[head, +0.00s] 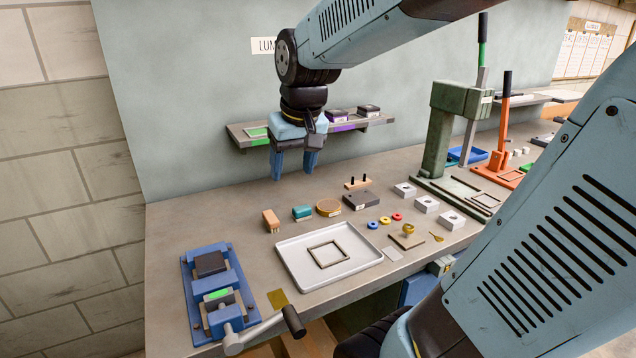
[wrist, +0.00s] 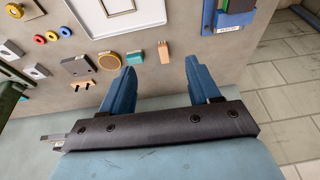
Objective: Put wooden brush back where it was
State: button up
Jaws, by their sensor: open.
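The wooden brush (head: 271,220) stands on the bench left of the small teal block (head: 302,212), behind the white tray (head: 330,257). It has a light wooden body with pale bristles at its lower edge. In the wrist view the brush (wrist: 164,52) shows between and beyond the two blue fingers. My gripper (head: 294,163) is open and empty, fingers pointing down, in the air above the back of the bench, in front of the wall shelf. In the wrist view my gripper (wrist: 160,66) has nothing between its fingers at their own depth.
A blue vise-like fixture (head: 213,290) stands at the left front. A wall shelf (head: 250,137) is behind my gripper. A green press (head: 440,130) stands at right.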

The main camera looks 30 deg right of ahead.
jog(key=s+t, duration=0.2)
jog(key=s, duration=0.8)
jog(key=shift+s+r, duration=0.3)
jog(key=shift+r, duration=0.05)
jog(key=shift+c, duration=0.3)
dwell(0.3)
